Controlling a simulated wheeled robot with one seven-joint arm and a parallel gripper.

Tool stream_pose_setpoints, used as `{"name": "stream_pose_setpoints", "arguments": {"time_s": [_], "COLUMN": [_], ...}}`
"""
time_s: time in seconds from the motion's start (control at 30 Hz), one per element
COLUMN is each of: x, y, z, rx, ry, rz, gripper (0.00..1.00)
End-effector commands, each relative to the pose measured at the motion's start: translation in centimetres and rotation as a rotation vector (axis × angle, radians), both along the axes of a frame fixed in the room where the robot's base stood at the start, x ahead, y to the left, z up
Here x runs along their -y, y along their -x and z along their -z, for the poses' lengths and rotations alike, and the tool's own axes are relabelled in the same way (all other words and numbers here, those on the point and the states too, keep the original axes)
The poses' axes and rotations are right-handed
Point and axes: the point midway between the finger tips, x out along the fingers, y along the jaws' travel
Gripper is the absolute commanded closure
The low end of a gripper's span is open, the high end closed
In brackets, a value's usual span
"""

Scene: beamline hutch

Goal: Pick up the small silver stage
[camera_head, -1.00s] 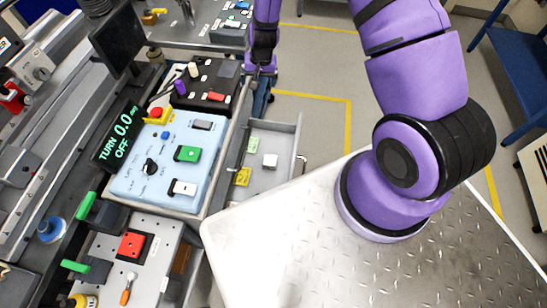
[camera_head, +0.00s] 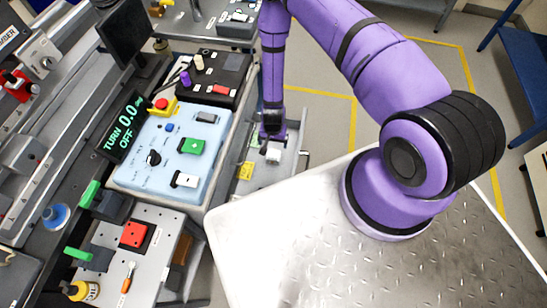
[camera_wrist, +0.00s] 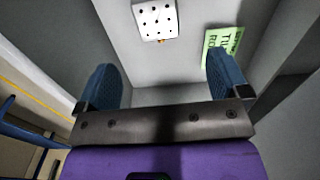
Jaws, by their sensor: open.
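The small silver stage, a pale square block, lies in the open grey drawer (camera_head: 247,184) in the head view (camera_head: 273,155). In the wrist view the stage (camera_wrist: 156,20) shows a top with several dark holes, at the upper middle, beyond the fingertips. My gripper (camera_head: 272,137) points down over the drawer, just behind the stage in the head view. In the wrist view my gripper's (camera_wrist: 160,78) two blue fingers are spread wide with nothing between them. The stage is not between the fingers. The fingertips are hard to make out in the head view.
A yellow-green label (camera_wrist: 222,45) lies on the drawer floor right of the stage. The drawer walls stand close around my gripper. A light-blue control box (camera_head: 160,150) stands left of the drawer. A metal tread-plate surface (camera_head: 260,240) is in front.

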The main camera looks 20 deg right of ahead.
Motion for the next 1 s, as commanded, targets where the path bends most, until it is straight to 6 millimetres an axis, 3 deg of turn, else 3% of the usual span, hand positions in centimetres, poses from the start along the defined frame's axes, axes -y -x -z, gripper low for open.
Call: {"name": "stream_pose_setpoints", "arguments": {"time_s": [0.3, 0.57, 0.8, 1.0], "x": [0.0, 0.0, -0.2, -0.3], "y": [0.1, 0.3, 1.0, 1.0], "z": [4.2, 5.8, 8.9, 10.2], "rx": [-0.001, -0.001, 0.001, 0.001], "ry": [-0.001, -0.001, 0.001, 0.001], "rz": [0.001, 0.001, 0.001, 0.000], "gripper": [0.06, 0.06, 0.06, 0.06]}}
